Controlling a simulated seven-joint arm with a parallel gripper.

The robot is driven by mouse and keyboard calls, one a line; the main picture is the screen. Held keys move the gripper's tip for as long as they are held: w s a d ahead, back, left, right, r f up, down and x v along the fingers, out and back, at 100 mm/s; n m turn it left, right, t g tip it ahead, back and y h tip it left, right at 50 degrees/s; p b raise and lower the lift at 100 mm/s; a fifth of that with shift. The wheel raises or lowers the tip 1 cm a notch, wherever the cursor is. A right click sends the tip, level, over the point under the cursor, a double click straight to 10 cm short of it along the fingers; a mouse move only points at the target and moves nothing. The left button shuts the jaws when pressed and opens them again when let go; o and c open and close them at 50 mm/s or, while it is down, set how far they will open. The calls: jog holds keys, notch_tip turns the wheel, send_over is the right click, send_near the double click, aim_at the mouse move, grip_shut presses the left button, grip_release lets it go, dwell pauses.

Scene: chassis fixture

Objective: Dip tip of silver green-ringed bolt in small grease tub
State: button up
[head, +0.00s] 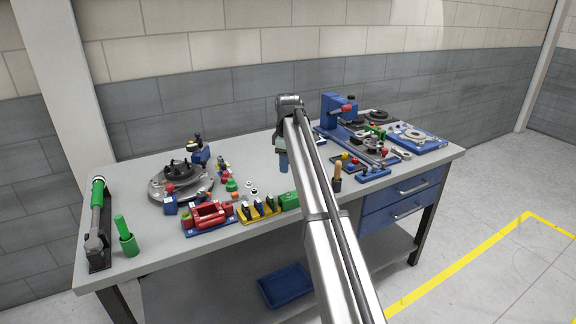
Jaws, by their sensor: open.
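My arm reaches over the middle of the bench in the head view. My gripper (284,168) hangs from its far end above the bench top, partly behind the arm; it is open and I see nothing held in it. I cannot pick out the silver green-ringed bolt for sure. Small parts with green, red and white colours (232,186) stand left of my gripper, too small to tell apart. I cannot tell which item is the small grease tub. Part of the bench behind my arm is hidden.
The grey bench (135,190) holds a round dark fixture (180,180), a red block (209,214) and yellow-and-black holders (258,208) at the left. A blue press (336,110) and a blue tray (428,142) stand at the right. Bare bench lies around my gripper.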

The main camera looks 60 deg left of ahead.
jog(key=n, duration=0.2)
jog(key=n+h, duration=0.2)
jog(key=n, duration=0.5)
send_over(288, 192)
jog(key=shift+g, duration=0.3)
jog(key=shift+d+f, duration=0.1)
jog(key=shift+f, duration=3)
jog(key=shift+f, duration=0.15)
jog(key=shift+f, duration=0.75)
jog(key=shift+f, duration=0.65)
jog(key=shift+f, duration=0.25)
jog(key=shift+r, duration=0.2)
jog(key=shift+c, duration=0.3)
